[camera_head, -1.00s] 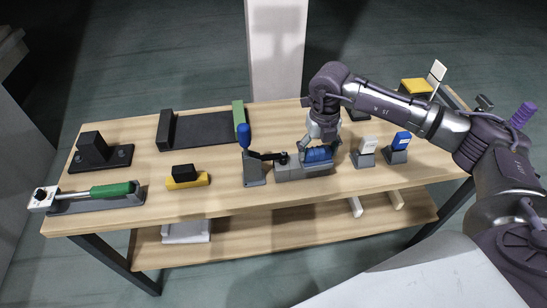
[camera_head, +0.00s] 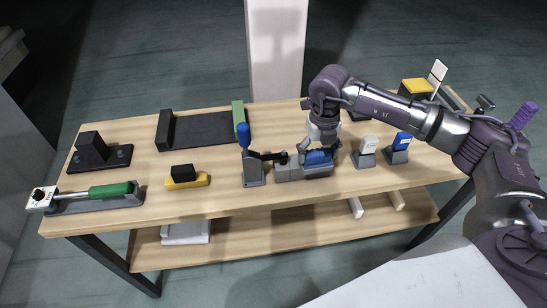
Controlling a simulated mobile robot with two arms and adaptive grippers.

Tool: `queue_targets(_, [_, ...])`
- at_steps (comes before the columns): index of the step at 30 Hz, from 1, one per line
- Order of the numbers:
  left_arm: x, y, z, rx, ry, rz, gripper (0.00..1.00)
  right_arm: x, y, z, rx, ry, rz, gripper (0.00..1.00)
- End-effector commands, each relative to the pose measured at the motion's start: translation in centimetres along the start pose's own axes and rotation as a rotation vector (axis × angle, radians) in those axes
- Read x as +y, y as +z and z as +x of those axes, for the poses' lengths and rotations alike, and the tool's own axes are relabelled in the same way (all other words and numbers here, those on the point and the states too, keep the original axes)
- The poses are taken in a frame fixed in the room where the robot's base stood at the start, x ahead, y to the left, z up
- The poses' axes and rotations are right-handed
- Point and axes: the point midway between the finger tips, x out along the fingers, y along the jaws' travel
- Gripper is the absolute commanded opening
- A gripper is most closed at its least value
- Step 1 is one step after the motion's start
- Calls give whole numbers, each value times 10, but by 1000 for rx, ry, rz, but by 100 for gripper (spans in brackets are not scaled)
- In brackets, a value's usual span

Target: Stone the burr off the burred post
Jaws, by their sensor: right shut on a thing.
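My right gripper (camera_head: 319,150) points down at the workbench and is shut on a blue cylindrical piece (camera_head: 319,157). The blue piece sits low in or on a grey block-like holder (camera_head: 290,173), and its lower part is hidden. A burr is too small to make out, and I cannot tell which thing is the burred post. A white-topped piece (camera_head: 368,145) and a blue-topped piece (camera_head: 402,140) stand on grey bases just right of the gripper. My left gripper is not in view.
Left of the holder stands a blue-handled lever clamp (camera_head: 243,135). A yellow-and-black block (camera_head: 185,180), a green-handled tool (camera_head: 110,190), a black bracket (camera_head: 92,150) and a dark tray (camera_head: 208,128) lie further left. The front strip of the wooden bench (camera_head: 215,207) is clear.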

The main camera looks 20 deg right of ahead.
Motion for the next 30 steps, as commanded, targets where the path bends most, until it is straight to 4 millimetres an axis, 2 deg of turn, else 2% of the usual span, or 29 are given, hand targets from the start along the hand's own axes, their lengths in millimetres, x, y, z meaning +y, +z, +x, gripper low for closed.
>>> queue_targets(5, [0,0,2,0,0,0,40,0,3,1,-2,1,0,50])
queue_targets(22, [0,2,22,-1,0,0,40,-2,52,1,-1,1,1,50])
queue_targets(30, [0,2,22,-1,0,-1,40,-3,57,-1,-1,0,0,50])
